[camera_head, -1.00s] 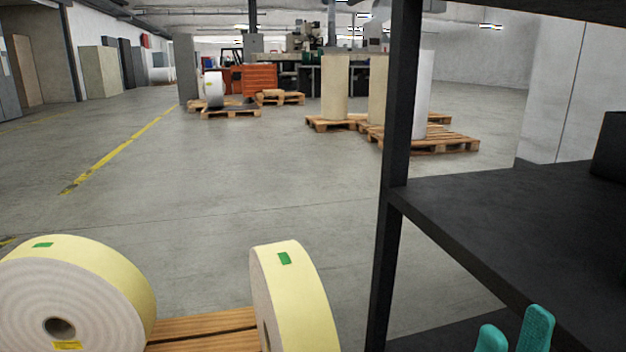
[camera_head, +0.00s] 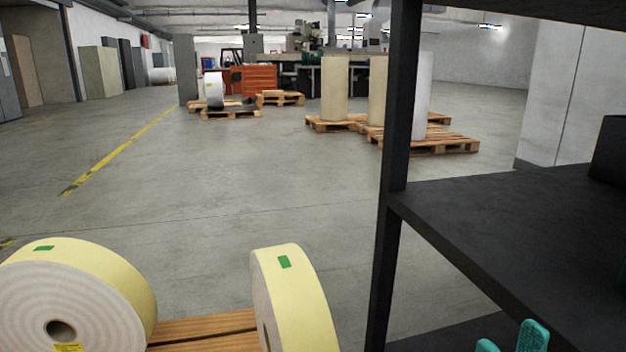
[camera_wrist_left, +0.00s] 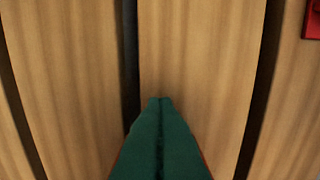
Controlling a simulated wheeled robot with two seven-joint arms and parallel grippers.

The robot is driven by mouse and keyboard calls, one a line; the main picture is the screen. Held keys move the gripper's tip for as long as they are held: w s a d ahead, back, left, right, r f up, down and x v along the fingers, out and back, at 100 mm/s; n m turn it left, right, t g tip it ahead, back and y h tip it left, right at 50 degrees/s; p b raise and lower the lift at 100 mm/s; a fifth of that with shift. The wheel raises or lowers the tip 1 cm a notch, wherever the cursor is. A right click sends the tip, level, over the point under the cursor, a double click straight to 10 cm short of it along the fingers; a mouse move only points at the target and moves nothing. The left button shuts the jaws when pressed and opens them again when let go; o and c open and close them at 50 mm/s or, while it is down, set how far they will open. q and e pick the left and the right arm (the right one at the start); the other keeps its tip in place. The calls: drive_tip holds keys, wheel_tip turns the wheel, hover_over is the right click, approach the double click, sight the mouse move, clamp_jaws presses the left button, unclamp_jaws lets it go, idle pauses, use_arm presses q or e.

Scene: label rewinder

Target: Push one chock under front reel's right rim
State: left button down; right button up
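Two cream-yellow reels stand on edge on a wooden pallet (camera_head: 205,330): a left reel (camera_head: 70,300) with its pale wound side facing me, and a right reel (camera_head: 296,300) seen mostly along its outer face. I cannot tell which is the front one. No chock shows clearly; a red piece (camera_wrist_left: 313,20) is cut off at the top right corner of the left wrist view. My left gripper (camera_wrist_left: 160,100) is shut, its teal fingers together over wooden slats (camera_wrist_left: 195,60), with nothing seen between them. My right gripper (camera_head: 510,342) shows two teal fingertips apart, at the bottom edge.
A black shelf rack (camera_head: 520,210) with an upright post (camera_head: 393,190) fills the right side, close to my right gripper. Farther off stand pallets (camera_head: 430,143) with tall rolls. The grey floor (camera_head: 240,190) between is clear.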

use_arm(q)
drive_tip(key=shift+s+a, duration=0.1)
drive_tip(key=shift+a, duration=0.15)
